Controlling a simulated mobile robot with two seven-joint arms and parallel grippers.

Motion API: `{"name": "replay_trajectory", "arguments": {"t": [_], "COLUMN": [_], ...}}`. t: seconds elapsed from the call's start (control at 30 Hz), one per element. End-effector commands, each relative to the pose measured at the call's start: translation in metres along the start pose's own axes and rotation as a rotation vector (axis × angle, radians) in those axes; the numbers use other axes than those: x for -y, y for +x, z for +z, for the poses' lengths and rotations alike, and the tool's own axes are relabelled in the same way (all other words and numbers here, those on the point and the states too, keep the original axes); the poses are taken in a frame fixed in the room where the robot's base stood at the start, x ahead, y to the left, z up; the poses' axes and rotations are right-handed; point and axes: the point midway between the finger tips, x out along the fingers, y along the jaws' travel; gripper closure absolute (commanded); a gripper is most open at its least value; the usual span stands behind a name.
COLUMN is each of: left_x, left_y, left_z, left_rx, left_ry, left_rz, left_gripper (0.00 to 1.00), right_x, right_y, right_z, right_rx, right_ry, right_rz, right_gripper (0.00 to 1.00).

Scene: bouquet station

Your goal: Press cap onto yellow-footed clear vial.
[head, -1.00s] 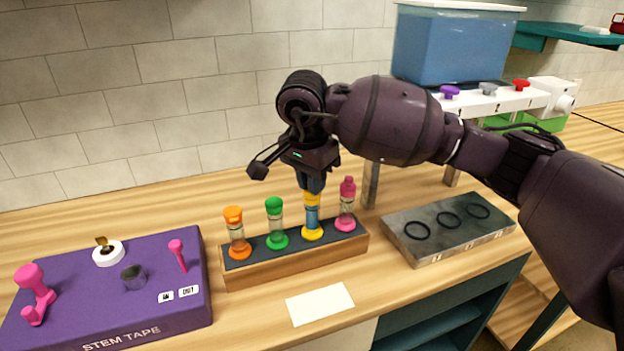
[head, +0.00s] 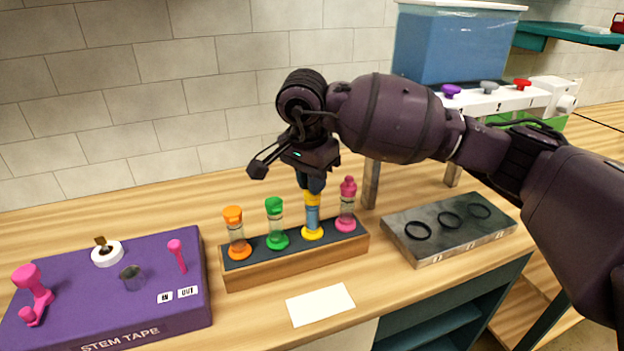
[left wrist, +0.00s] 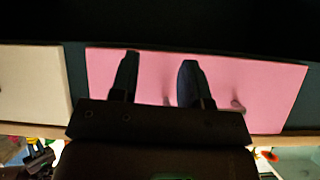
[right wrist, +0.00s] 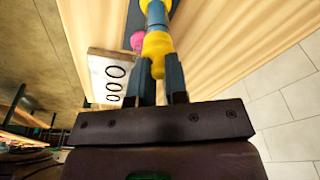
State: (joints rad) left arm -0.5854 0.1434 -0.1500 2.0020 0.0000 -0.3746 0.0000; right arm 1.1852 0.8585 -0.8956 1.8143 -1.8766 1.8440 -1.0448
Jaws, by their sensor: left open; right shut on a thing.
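The yellow-footed vial (head: 313,221) stands upright in the wooden rack (head: 295,265), third from the left, with blue in its tube. Its yellow cap (head: 312,198) sits at the top of the tube. My right gripper (head: 312,188) points down from above and is shut on the yellow cap, which also shows between the fingers in the right wrist view (right wrist: 157,52). Whether the cap is fully seated cannot be told. My left gripper (left wrist: 158,85) is open and empty in the left wrist view, in front of a pink panel (left wrist: 240,85). It is not in the head view.
Orange (head: 236,235), green (head: 276,225) and pink (head: 347,205) capped vials share the rack. A purple stem tape box (head: 110,300) stands left, a grey block with black rings (head: 450,228) right. A white card (head: 320,304) lies in front.

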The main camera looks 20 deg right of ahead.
Motion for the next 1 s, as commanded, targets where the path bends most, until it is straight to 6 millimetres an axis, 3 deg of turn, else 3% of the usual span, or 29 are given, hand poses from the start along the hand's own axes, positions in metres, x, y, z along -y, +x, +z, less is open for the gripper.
{"name": "replay_trajectory", "arguments": {"t": [0.7,1.0], "left_x": [0.000,0.000], "left_y": [-0.004,-0.002], "left_z": [0.013,0.008], "left_rx": [0.022,0.013], "left_ry": [-0.002,-0.001], "left_rz": [-0.003,-0.001], "left_gripper": [0.57,0.57], "right_x": [0.000,0.000], "right_y": [0.003,0.002], "right_z": [0.000,0.000], "right_rx": [-0.001,-0.001], "right_ry": [0.001,0.001], "right_rz": [0.000,-0.001], "right_gripper": [1.00,1.00]}}
